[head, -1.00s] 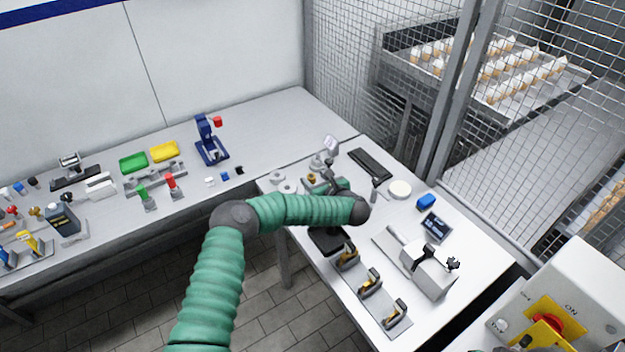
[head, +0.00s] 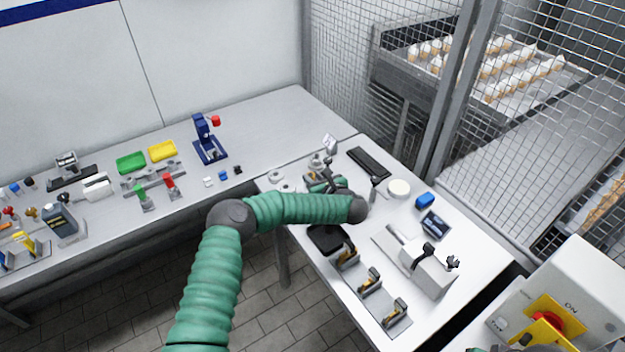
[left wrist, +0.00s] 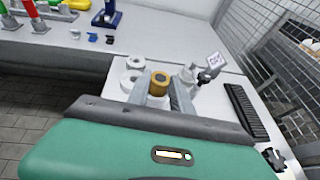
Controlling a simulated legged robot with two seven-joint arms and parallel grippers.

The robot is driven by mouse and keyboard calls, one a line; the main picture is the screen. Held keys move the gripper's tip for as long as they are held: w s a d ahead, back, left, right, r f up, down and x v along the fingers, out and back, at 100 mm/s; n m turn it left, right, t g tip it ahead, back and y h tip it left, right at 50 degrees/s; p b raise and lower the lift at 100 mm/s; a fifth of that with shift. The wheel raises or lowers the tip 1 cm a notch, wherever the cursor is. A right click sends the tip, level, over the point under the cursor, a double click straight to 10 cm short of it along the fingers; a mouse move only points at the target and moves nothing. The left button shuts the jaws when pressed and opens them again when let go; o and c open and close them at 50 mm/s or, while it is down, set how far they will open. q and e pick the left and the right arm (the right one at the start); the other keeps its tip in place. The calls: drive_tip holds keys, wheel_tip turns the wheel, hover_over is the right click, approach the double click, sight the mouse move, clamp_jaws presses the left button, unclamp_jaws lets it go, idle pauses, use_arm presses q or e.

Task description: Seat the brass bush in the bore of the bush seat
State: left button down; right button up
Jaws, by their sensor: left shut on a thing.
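The brass bush (left wrist: 160,79) is a short golden ring with a dark hole, upright between the fingers of my left gripper (left wrist: 160,86) in the left wrist view. The left gripper is shut on it. In the head view my left gripper (head: 324,182) is at the back left of the right-hand table, largely covered by my wrist, and I cannot make out the bush there. Pale round parts with holes (left wrist: 133,62) stand just left of the bush. I cannot tell which part is the bush seat, or whether the bush touches anything below. My right gripper is not in view.
A black keyboard-like bar (head: 369,162), a pale disc (head: 399,188) and a blue block (head: 425,200) lie right of the gripper. A rail with several brass-and-black clips (head: 370,284) lies in front. A wire mesh fence (head: 415,110) stands behind the table.

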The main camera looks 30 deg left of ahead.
use_arm(q)
drive_tip(key=shift+r, duration=0.4)
wheel_tip(320, 180, up, 3)
drive_tip(key=shift+f+b, duration=0.2)
drive_tip(key=shift+b, duration=0.3)
drive_tip(key=s+d+r+b, duration=0.1)
drive_tip(key=s, duration=1.5)
drive_tip(key=shift+r+b, duration=0.2)
drive_tip(key=shift+b, duration=0.15)
drive_tip(key=shift+s+d+f, duration=0.1)
